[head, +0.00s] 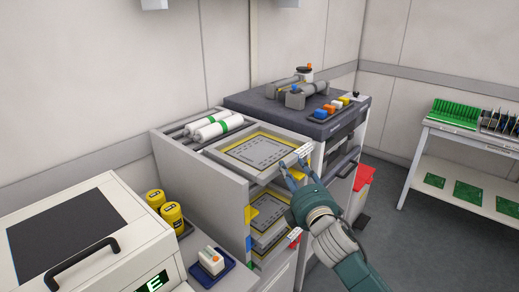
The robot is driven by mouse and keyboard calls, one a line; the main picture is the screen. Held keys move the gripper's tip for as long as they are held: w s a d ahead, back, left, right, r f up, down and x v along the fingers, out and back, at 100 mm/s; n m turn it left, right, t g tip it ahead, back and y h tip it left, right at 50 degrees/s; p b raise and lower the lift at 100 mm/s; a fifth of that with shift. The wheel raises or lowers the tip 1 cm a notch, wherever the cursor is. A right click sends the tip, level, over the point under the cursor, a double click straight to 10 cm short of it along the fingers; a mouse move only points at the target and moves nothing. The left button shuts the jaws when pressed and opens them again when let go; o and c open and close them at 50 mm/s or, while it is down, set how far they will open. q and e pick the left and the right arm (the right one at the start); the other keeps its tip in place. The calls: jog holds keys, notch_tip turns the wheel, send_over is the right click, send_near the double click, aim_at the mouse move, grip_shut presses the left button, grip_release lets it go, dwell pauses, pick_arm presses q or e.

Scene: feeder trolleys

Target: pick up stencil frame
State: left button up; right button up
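The top stencil frame (242,146), a grey sheet in a pale frame with yellow strips, lies flat in the top of an open grey cabinet. More stencil frames (268,215) are stacked on lower levels of the cabinet. My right gripper (291,163) is at the front right edge of the top frame, by a white label (303,150). Its two fingers are visibly apart. Whether they touch the frame's edge cannot be told. My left gripper is not in view.
White rolls with green bands (217,128) lie behind the frame. A dark-topped trolley (270,103) with tools stands right of the cabinet. A white machine (90,235), yellow jars (171,213) and a blue tray (213,270) are at the left.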

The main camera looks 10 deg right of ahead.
aim_at(287, 164)
jog(key=shift+w+a+r, duration=0.1)
jog(key=shift+w+a, duration=0.1)
jog(key=shift+w, duration=0.95)
jog(key=w, duration=0.3)
jog(key=w+p, duration=0.1)
jog(key=shift+w+a+f, duration=0.15)
jog(key=shift+w+f, duration=0.1)
jog(key=shift+s, duration=0.1)
grip_shut()
jog(key=shift+r, duration=0.15)
